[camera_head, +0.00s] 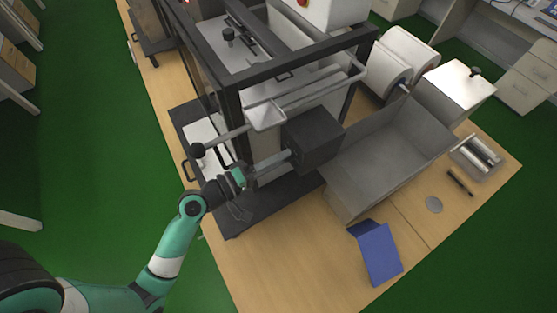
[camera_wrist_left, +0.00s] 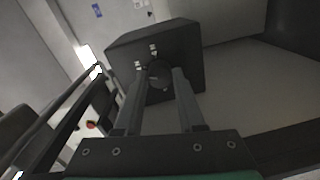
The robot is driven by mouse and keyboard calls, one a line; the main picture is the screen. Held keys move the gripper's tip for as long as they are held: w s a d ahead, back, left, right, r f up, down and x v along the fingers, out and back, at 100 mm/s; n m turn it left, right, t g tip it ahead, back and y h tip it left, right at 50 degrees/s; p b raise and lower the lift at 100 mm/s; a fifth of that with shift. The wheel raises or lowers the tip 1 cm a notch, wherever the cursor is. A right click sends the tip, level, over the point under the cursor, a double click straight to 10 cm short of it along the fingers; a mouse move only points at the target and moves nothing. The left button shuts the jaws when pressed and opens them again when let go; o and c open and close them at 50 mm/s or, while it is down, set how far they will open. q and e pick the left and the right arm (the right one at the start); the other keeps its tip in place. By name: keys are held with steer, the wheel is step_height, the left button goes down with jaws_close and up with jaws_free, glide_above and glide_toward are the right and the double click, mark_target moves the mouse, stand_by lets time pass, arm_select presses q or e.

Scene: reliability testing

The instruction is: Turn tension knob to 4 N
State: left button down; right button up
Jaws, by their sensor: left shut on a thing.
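The tension knob (camera_wrist_left: 159,76) is a small dark round knob on the face of a dark grey box. In the left wrist view it sits between the two finger ends of my left gripper (camera_wrist_left: 160,82), which is shut on it. The dark box (camera_head: 314,138) shows in the head view on the machine's front right side. There my left gripper (camera_head: 286,158) reaches from the left to the box's near face, and its fingers hide the knob. Pale marks (camera_wrist_left: 153,48) show around the knob, too small to read. My right gripper is not in view.
A grey open bin (camera_head: 382,165) is right of the box. A blue folder-like object (camera_head: 380,254) lies on the wooden table (camera_head: 300,275), whose front is mostly clear.

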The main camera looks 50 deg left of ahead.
arm_select(q)
steer(key=shift+m, duration=0.7)
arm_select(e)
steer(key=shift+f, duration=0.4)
arm_select(q)
steer(key=shift+b, duration=0.3)
steer(key=c, duration=0.5)
jaws_free()
